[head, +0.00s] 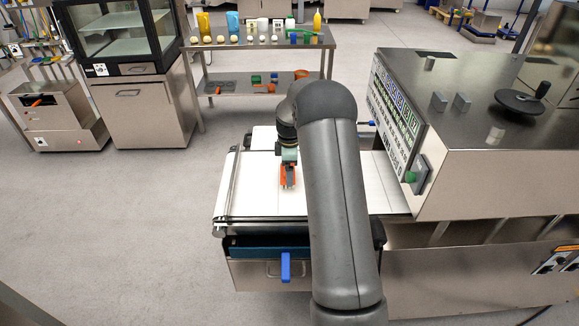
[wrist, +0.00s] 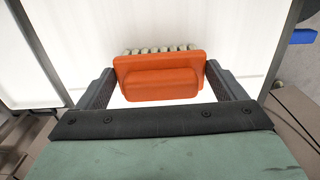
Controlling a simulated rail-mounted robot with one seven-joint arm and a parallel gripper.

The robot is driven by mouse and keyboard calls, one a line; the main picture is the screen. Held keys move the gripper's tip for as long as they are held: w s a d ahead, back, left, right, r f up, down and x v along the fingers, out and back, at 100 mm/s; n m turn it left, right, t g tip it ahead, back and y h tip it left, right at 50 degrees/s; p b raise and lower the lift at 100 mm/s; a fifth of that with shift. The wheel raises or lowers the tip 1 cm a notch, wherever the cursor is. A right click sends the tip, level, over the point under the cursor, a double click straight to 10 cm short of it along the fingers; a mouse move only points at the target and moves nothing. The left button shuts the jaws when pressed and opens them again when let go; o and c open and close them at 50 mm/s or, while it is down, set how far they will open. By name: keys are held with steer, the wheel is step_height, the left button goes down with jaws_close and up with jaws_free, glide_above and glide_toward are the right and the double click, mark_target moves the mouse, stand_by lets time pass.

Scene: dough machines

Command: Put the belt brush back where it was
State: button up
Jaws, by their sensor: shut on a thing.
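The belt brush (wrist: 160,77) is an orange block with a raised grip and a row of pale bristles along its far edge in the wrist view. My gripper (wrist: 165,88) is shut on it, with one dark finger on each side of the grip. In the head view the orange brush (head: 288,178) shows below my gripper (head: 289,168), over the white belt (head: 262,185) of the machine. I cannot tell whether the bristles touch the belt. My arm hides part of the belt's right side.
A steel machine (head: 480,150) with a control panel and black handwheel stands at the right. A blue handle (head: 286,266) hangs at the belt table's front. A steel shelf table (head: 262,47) with bottles and small items stands behind.

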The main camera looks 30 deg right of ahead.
steer(key=shift+f, duration=0.15)
steer(key=o, duration=0.8)
steer(key=shift+o, duration=0.2)
